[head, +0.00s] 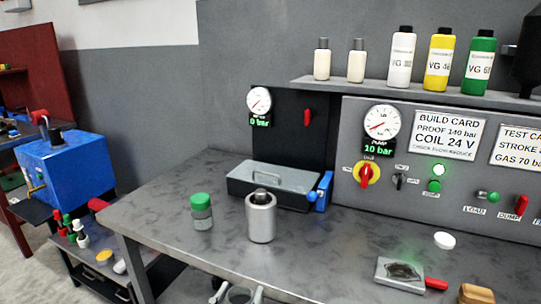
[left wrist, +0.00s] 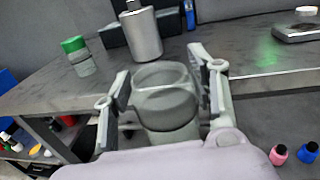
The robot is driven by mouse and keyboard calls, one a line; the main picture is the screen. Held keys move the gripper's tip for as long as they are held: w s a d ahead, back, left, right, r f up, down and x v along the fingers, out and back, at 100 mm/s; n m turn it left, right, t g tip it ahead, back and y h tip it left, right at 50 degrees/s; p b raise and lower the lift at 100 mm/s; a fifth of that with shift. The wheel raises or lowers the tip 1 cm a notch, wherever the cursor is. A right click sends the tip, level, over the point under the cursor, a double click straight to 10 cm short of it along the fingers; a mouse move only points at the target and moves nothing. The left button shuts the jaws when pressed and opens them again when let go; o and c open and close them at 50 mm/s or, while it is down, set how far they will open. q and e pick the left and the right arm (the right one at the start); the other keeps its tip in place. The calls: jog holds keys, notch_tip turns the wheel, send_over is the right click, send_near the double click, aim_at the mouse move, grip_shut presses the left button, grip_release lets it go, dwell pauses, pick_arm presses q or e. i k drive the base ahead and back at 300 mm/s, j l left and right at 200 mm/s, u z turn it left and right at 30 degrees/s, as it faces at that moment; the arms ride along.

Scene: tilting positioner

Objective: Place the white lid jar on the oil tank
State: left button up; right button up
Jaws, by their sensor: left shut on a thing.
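My left gripper (head: 238,295) shows at the bottom edge of the head view. In the left wrist view its fingers (left wrist: 165,92) are shut around a clear glass jar (left wrist: 166,108) with grey contents. A white disc like a lid (head: 444,240) lies on the bench at the right. The blue box (head: 65,165), apparently the oil tank, stands at the far left, away from the gripper, with a motor on top. My right gripper is not seen.
On the bench (head: 160,230) stand a green-lid jar (head: 202,212) and a metal cylinder (head: 261,218), beyond the gripper. A grey tray (head: 400,274) and a wooden block (head: 476,294) lie at right. A lower cart (head: 95,262) holds small bottles.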

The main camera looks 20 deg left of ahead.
aim_at(37, 215)
jog(key=i+j, duration=0.1)
jog(key=j, duration=0.3)
jog(key=j+u, duration=0.1)
jog(key=j, duration=0.35)
jog(key=i+j, duration=0.15)
jog(key=j, duration=0.25)
jog(key=i+j+u, duration=0.1)
jog(key=j, duration=0.3)
jog(key=i+j, duration=0.1)
jog(key=j, duration=0.3)
jog(key=i+j+u, duration=0.1)
jog(key=j, duration=0.3)
jog(key=i+j, duration=0.15)
jog(key=j, duration=0.2)
